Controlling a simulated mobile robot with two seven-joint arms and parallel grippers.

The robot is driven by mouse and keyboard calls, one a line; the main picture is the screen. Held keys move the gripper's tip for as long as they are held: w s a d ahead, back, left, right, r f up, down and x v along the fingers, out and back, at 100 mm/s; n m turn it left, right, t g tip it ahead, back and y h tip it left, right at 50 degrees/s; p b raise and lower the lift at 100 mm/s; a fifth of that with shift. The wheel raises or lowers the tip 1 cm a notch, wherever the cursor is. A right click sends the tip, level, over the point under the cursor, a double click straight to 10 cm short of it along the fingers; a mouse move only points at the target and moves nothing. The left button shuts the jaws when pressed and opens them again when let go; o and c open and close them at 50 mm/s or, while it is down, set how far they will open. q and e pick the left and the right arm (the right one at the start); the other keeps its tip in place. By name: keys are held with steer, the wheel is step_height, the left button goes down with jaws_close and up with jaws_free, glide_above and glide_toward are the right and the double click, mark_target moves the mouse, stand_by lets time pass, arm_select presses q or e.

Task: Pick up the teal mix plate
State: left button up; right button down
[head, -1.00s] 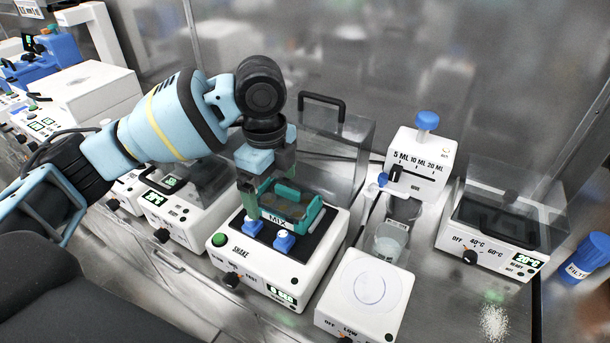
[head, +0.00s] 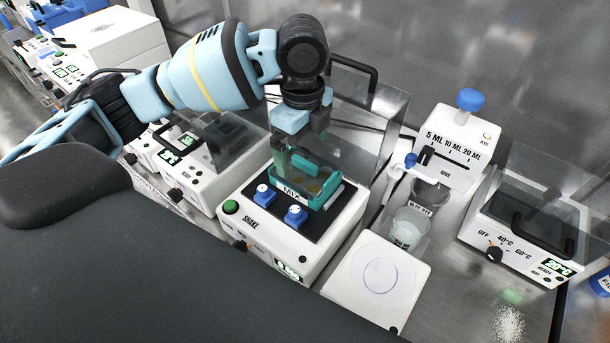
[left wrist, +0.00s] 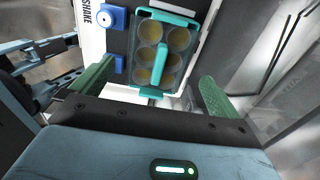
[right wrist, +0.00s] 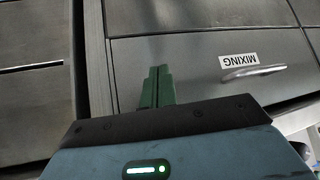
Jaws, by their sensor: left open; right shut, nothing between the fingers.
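The teal mix plate (head: 329,193) sits on the dark top of the white shaker (head: 277,249), with a MIX label on its front side. In the left wrist view the plate (left wrist: 160,62) shows several round wells with yellowish contents and a teal handle bar across it. My left gripper (head: 301,142) is open above the plate. In the left wrist view its green fingers (left wrist: 157,88) are spread wide, apart from the plate, which lies beyond them with nothing held. My right gripper (right wrist: 157,88) is shut and empty, seen only in the right wrist view.
Two blue knobs (head: 296,215) stand on the shaker top in front of the plate. A clear cover with a black handle (head: 352,68) stands behind. A scale (head: 378,285), a beaker (head: 409,229) and a dispenser (head: 455,145) are right. A MIXING-labelled drawer (right wrist: 190,75) faces my right gripper.

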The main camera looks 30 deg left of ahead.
mark_target(305, 161)
arm_select(q)
steer(key=f, duration=0.5)
steer(key=shift+d, duration=0.2)
steer(key=shift+s, duration=0.1)
steer(key=c, duration=0.8)
steer(key=shift+c, duration=0.2)
steer(key=shift+r, duration=0.1)
step_height(305, 161, up, 10)
steer(key=shift+f+p, duration=0.1)
steer(key=shift+p, duration=0.2)
